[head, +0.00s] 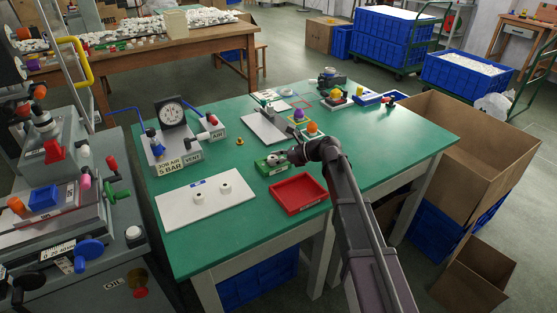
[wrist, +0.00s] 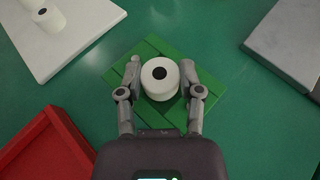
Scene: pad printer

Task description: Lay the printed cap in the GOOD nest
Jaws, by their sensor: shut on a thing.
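The white round cap (wrist: 160,73) has a dark round mark on its top. It sits between the two fingers of my gripper (wrist: 160,71), which is shut on it. Below it is a green square block (wrist: 206,104), which I take to be the GOOD nest; no label on it is readable in the wrist view. I cannot tell whether the cap touches the nest or is just above it. In the head view my gripper (head: 292,157) is at the right side of the green nest (head: 273,170).
A red tray (head: 298,194) lies just in front of the nest. A white board (head: 185,211) with two white caps is to the left. A grey plate (head: 262,126) lies behind. A gauge unit (head: 172,113) stands at the back left. The green table's front right is clear.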

